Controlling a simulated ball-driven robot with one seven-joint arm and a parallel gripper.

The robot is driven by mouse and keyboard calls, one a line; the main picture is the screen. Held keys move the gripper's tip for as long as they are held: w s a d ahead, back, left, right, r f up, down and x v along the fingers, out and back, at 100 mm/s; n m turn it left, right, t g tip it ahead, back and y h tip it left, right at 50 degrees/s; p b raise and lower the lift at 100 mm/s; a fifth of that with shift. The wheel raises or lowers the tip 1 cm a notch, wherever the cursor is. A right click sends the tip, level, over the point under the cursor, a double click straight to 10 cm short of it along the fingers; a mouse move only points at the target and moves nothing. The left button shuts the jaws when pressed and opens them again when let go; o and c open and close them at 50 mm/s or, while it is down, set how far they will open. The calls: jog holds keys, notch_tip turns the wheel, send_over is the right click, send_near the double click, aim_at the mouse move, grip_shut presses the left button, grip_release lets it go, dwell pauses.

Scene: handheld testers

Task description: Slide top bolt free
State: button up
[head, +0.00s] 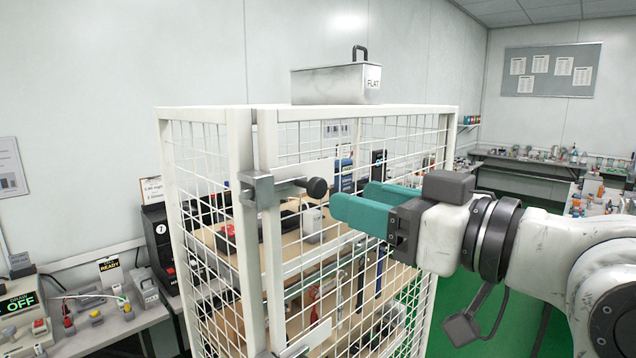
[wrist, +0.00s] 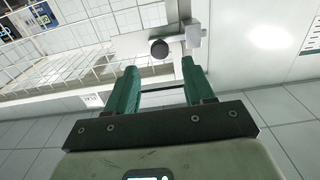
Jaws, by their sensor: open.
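The top bolt is a grey metal bar in a bracket (head: 262,188) across the white cage's front corner. Its round black knob (head: 317,187) sticks out at the bar's right end. My gripper (head: 350,198) has teal fingers, open and empty, just right of the knob in the head view and pointing toward it. In the wrist view the knob (wrist: 159,48) shows just beyond and between the fingertips (wrist: 160,68), with the pale bracket (wrist: 193,37) to its right. The knob appears apart from both fingers.
The wire cage (head: 437,109) holds shelves with several devices. A metal case (head: 335,83) labelled FLAT lies on top. Another latch plate (head: 305,340) shows low on the door edge. A bench (head: 140,318) with equipment stands at left.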

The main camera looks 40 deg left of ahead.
aim_at(321, 190)
jog(key=a, duration=0.2)
jog(key=a+p, duration=0.1)
jog(key=a, duration=0.2)
jog(key=a+p, duration=0.1)
jog(key=a, duration=0.2)
jog(key=shift+w+a, duration=0.1)
jog(key=shift+w, duration=0.25)
jog(key=shift+c, duration=0.4)
grip_shut()
